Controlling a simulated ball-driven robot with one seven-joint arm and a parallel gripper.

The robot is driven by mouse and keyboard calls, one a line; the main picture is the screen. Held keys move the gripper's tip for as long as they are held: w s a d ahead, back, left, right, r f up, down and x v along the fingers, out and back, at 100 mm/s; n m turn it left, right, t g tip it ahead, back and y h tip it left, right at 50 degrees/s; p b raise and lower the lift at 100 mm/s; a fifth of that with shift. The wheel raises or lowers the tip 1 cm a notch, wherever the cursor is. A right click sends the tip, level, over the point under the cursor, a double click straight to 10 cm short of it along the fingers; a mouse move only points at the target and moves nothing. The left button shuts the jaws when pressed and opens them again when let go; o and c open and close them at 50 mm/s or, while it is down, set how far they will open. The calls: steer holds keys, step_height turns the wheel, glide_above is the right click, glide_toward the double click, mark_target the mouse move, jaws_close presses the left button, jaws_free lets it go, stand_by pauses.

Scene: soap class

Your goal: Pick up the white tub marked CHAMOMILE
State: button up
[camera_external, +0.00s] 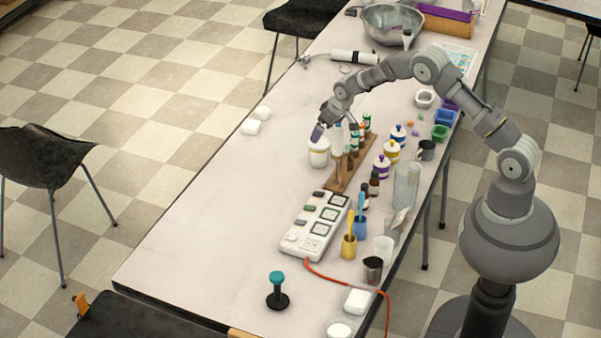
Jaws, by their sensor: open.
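A white tub (319,154) stands upright on the long table, left of a wooden rack of small bottles. Its marking is too small to read from here. My gripper (334,134) is open at the end of my arm, which reaches in from the right. It hangs just above the tub's top, with one dark finger in front of the tub's upper rim. I cannot tell whether the fingers touch the tub. Part of the tub's top is hidden by the gripper.
The wooden rack (349,166) with several bottles stands close on the right. Painted jars (382,168) stand further right. A white power strip (315,224) lies nearer the front. White blocks (251,127) lie to the left. The table's left front (210,230) is clear.

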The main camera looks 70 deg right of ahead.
mark_target(319, 143)
steer(key=b+x, duration=0.1)
steer(key=x, duration=0.2)
steer(key=b+x, duration=0.2)
steer(key=x, duration=0.1)
steer(key=shift+a+f, duration=0.15)
steer(key=shift+f, duration=0.3)
steer(key=shift+w+f, duration=0.2)
steer(key=shift+f, duration=0.1)
steer(key=shift+r, duration=0.1)
steer(key=shift+c, duration=0.2)
